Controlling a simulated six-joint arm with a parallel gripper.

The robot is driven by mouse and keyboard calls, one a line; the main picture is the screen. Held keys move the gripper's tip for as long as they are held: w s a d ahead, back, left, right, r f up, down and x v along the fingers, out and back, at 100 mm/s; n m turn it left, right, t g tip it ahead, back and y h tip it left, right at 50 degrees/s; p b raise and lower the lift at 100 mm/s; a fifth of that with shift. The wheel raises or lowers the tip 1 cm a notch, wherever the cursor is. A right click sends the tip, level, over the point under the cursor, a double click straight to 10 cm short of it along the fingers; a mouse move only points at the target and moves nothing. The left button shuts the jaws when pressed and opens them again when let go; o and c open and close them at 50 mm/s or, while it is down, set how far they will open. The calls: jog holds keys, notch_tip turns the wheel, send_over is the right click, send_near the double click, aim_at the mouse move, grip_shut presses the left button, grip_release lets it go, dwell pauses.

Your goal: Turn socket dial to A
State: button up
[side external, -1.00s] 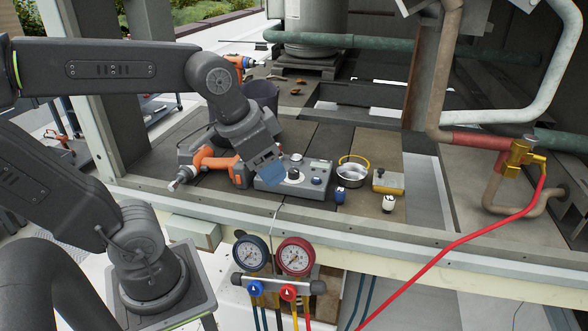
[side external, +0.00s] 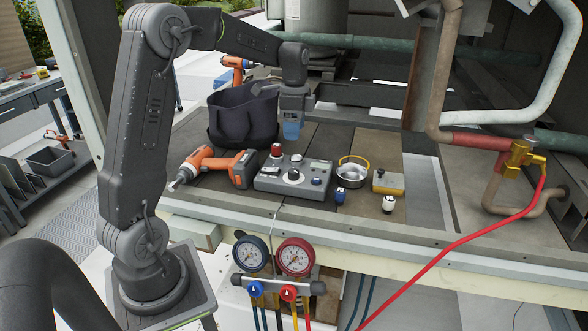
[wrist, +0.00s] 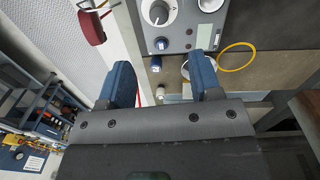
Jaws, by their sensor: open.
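A grey control box (side external: 293,181) sits on the deck, with a round dial (side external: 293,175) in a pale ring, a blue knob (side external: 316,182), a red-topped part and a small gauge. The lettering is too small to read, and I cannot tell which one is the socket dial. In the wrist view the box panel (wrist: 182,35) shows at the top, with a large dial (wrist: 157,13) and a small blue knob (wrist: 161,44). My gripper (side external: 291,131) is open and empty, with blue fingertips, above and behind the box, apart from it. Both fingers also show in the wrist view (wrist: 164,78).
An orange drill (side external: 220,167) lies left of the box, and a dark tool bag (side external: 243,118) stands behind it. A metal bowl with a yellow ring (side external: 352,173), small blue and white items and a yellow-grey block (side external: 388,182) lie right. A red hose (side external: 455,243) crosses the front right.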

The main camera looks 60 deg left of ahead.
aim_at(294, 170)
jog(key=f, duration=1.2)
jog(key=shift+s+d+f, duration=0.2)
jog(key=shift+d, duration=0.1)
jog(key=shift+c, duration=0.2)
jog(key=c, duration=0.9)
